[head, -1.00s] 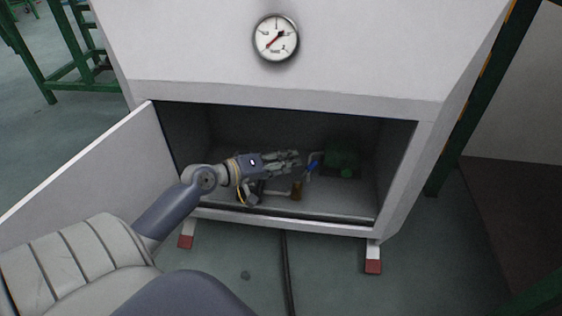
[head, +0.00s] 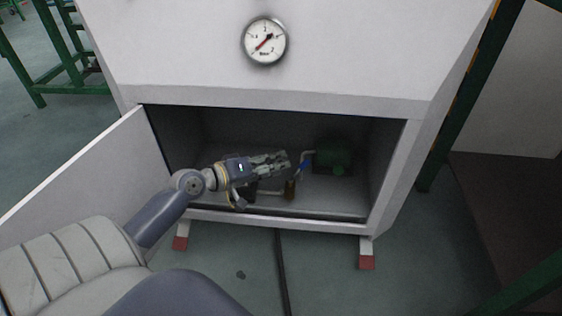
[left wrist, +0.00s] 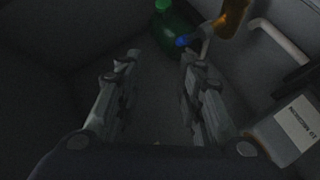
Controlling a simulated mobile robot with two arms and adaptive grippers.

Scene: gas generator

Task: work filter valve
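A small blue valve handle (head: 304,163) sits on the pipework inside the open cabinet, beside a green rounded unit (head: 335,160). In the left wrist view the blue handle (left wrist: 182,42) lies just beyond the tip of the right-hand finger, beside the green unit (left wrist: 172,28). An amber-brown filter part (head: 290,189) stands on the pipe and also shows at the top of the left wrist view (left wrist: 234,17). My left gripper (head: 287,161) reaches into the cabinet, just left of the handle. Its fingers (left wrist: 160,55) are apart with nothing between them. My right gripper is out of view.
The cabinet opening (head: 275,96) frames my left arm, and its door (head: 90,170) stands open at the left. A gauge (head: 265,41) is above.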

